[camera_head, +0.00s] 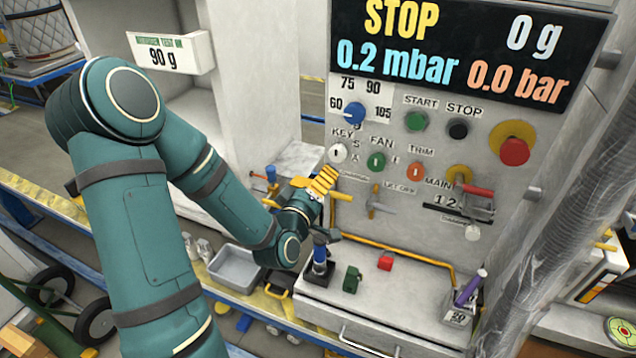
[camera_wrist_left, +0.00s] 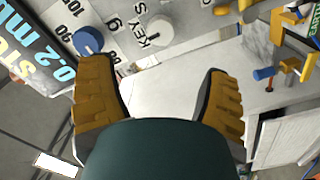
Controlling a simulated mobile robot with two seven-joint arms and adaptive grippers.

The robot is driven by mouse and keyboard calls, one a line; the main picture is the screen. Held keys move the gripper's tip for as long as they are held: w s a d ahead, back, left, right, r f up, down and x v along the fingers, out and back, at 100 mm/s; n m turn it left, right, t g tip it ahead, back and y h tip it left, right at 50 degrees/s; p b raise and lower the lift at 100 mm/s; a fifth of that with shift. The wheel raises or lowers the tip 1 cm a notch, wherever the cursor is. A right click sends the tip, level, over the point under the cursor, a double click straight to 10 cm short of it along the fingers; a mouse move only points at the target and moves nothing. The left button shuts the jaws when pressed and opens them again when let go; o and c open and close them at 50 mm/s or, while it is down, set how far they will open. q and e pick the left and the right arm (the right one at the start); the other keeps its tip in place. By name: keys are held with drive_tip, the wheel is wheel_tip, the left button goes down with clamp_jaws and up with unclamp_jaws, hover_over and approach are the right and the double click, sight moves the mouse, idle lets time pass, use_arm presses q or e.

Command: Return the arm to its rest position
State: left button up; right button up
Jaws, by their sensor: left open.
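My left arm (camera_head: 140,220) is green-teal and comes in from the left, bent at the elbow and reaching toward the control panel (camera_head: 320,120). My left gripper (camera_head: 318,182) has yellow fingers and is in front of the panel's lower left side, below the key switch (camera_head: 338,153). In the left wrist view the two yellow fingers (camera_wrist_left: 160,85) stand wide apart with nothing between them. The blue dial (camera_wrist_left: 88,40) and the key switch (camera_wrist_left: 160,27) show beyond the fingers. My right gripper is not in view.
The panel carries green, black and red buttons, with a display (camera_head: 470,45) reading STOP above.

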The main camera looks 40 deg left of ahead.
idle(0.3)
use_arm(q)
drive_tip(key=d+f+m+g+h, duration=0.5)
drive_tip(key=d+f+g+h, duration=0.1)
drive_tip(key=d+f, duration=0.8)
drive_tip(key=s+d+f+m+g+h, duration=0.2)
drive_tip(key=s+d+f+m+g, duration=0.5)
drive_tip(key=s+f, duration=0.6)
drive_tip(key=d+g, duration=0.2)
drive_tip(key=d, duration=0.1)
drive_tip(key=shift+s+d+f+g, duration=0.15)
drive_tip(key=shift+d+f+g, duration=0.15)
drive_tip(key=shift+d+f, duration=0.05)
